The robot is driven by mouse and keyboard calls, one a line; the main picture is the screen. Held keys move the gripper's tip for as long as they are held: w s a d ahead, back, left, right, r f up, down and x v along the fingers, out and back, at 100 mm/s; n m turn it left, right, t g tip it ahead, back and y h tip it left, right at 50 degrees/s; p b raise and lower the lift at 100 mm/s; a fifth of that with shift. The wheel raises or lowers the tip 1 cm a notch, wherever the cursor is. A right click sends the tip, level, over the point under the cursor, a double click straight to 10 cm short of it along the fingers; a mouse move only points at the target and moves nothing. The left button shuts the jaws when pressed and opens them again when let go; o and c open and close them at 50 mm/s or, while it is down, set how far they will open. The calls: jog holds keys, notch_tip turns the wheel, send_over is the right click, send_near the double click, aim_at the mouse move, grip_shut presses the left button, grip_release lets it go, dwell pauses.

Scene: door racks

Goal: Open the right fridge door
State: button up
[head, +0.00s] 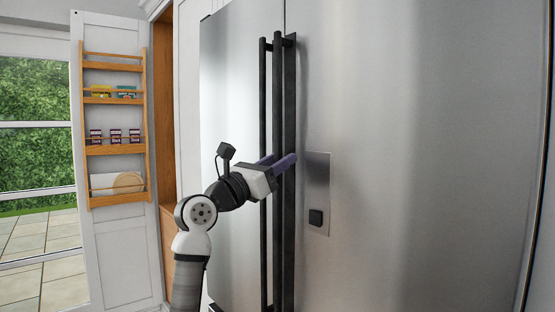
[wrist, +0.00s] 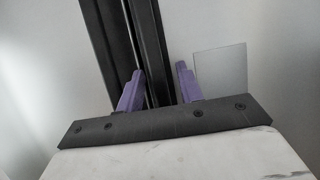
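The right fridge door (head: 420,140) is a large brushed-steel panel and looks shut. Its long black vertical handle (head: 278,90) stands close beside the left door's handle (head: 264,80). My gripper (head: 277,161) is at mid-height of the handles, with its purple fingers pointing at the fridge. In the wrist view, my gripper (wrist: 160,88) has its fingers apart, one on each side of a black handle bar (wrist: 150,45), which appears to be the right door's handle. A gap shows beside the right finger, so the fingers do not look closed on the bar.
The left fridge door (head: 228,90) also looks shut. A panel with a dark square (head: 316,217) sits on the right door just right of the handle. At the left, an open white cupboard door (head: 115,240) carries a wooden rack (head: 115,150) with jars and boxes. A window is beyond.

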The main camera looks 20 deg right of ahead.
jog(key=shift+c, duration=0.3)
grip_shut()
jog(key=shift+a, duration=0.15)
